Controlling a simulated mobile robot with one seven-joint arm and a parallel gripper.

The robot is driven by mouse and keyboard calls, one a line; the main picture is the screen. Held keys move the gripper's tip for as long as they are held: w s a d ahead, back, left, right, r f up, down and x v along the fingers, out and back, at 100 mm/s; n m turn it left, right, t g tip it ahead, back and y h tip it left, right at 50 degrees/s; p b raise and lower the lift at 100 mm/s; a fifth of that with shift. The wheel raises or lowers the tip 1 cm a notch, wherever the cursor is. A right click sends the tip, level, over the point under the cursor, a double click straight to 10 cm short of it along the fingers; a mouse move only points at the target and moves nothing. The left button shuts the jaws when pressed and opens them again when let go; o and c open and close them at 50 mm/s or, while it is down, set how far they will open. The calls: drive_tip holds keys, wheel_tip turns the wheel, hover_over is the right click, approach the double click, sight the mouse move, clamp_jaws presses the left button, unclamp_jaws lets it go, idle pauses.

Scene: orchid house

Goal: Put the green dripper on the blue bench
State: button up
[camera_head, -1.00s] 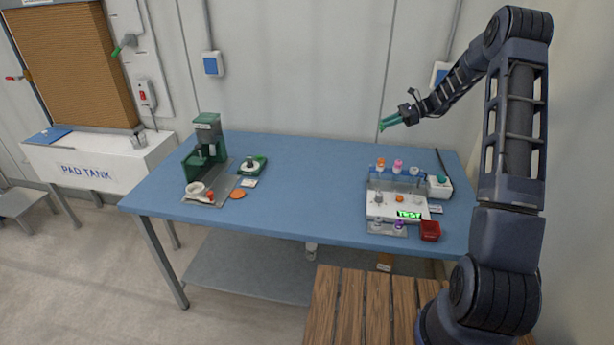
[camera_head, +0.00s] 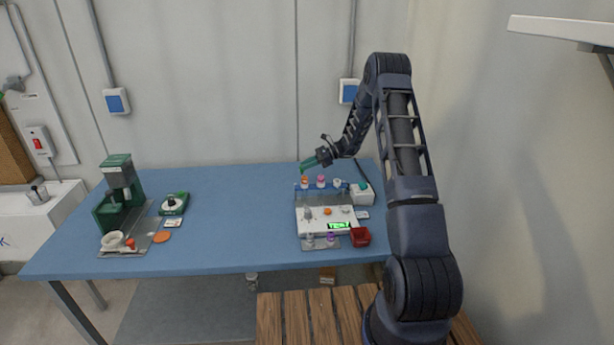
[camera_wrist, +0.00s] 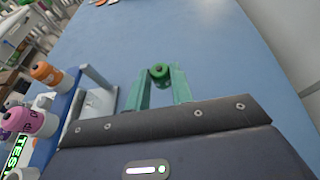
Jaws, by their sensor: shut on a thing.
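The green dripper (camera_wrist: 159,73) shows in the wrist view as a small dark green round part between the two green fingers. My gripper (camera_wrist: 160,82) is shut on it. In the head view my gripper (camera_head: 308,165) is over the back right of the blue bench (camera_head: 225,215), to the left of my wrist; the dripper is too small to make out there. In the wrist view the bench top (camera_wrist: 215,60) fills the area beyond the fingers, and I see no contact between dripper and bench.
A rack device with orange (camera_head: 305,181) and pink (camera_head: 321,181) droppers stands under the gripper's side. The bench middle is clear.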

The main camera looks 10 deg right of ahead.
drive_tip(key=shift+f, duration=2.6)
drive_tip(key=shift+f, duration=0.15)
drive_tip(key=o, duration=1)
drive_tip(key=shift+c, duration=0.2)
